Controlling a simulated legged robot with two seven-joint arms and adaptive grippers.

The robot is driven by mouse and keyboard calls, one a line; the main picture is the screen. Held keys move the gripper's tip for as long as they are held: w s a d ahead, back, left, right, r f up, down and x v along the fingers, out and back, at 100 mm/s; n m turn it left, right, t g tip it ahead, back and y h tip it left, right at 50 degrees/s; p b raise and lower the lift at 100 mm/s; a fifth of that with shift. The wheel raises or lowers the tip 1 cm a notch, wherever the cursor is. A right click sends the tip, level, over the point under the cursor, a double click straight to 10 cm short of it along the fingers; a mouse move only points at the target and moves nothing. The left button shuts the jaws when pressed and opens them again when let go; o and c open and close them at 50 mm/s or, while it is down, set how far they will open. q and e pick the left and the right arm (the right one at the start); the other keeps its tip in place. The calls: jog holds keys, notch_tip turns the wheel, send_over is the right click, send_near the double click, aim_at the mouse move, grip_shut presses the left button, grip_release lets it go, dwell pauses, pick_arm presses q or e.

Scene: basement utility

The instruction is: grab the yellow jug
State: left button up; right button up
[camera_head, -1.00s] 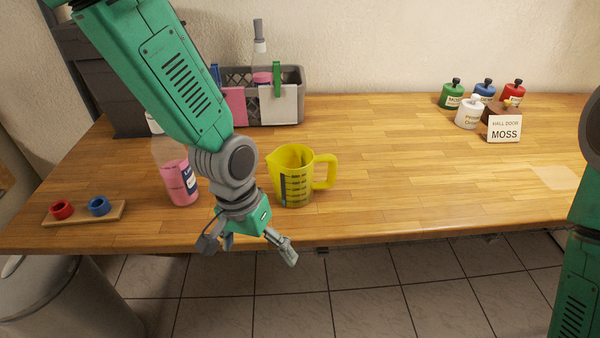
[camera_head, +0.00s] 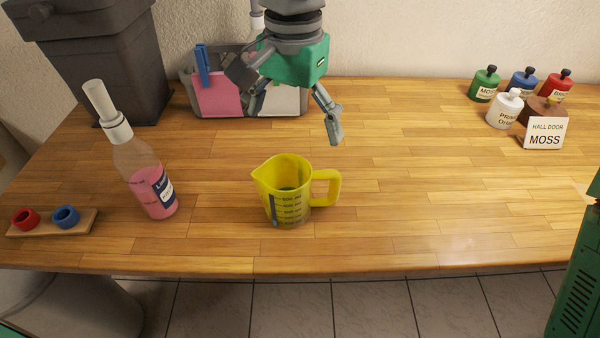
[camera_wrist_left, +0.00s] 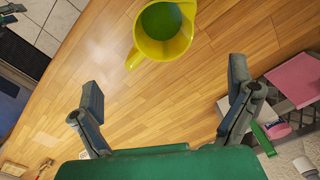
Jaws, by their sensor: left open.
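The yellow jug (camera_head: 290,205) stands upright on the wooden worktop in the head view, its handle at the right and dark volume marks on its side. Something green shows inside it. In the wrist view the jug (camera_wrist_left: 163,38) is at the top centre, beyond the fingertips. My left gripper (camera_head: 294,118) is open and empty, above the worktop behind the jug and apart from it. Its two spread fingers (camera_wrist_left: 163,98) show in the wrist view with bare wood between them.
A grey caddy (camera_head: 188,75) stands behind my left gripper. Several small bottles and a MOSS card (camera_head: 545,138) are at the back right. The worktop right of the jug is clear.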

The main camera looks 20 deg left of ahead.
aim_at(291, 171)
pick_arm(q)
jog(key=f, duration=0.8)
jog(key=shift+s+a, duration=0.25)
jog(key=shift+a, duration=0.05)
jog(key=shift+s+f, duration=0.1)
jog(key=shift+f, duration=0.45)
jog(key=f, duration=0.3)
jog(key=shift+s+a+f, duration=0.2)
jog(key=shift+a+f, duration=0.05)
jog(key=shift+f, duration=0.05)
jog(key=shift+w+a+f, duration=0.1)
jog(key=shift+w+f, duration=0.05)
jog(key=shift+f, duration=0.25)
jog(key=shift+c, duration=0.5)
jog(key=c, duration=1.2)
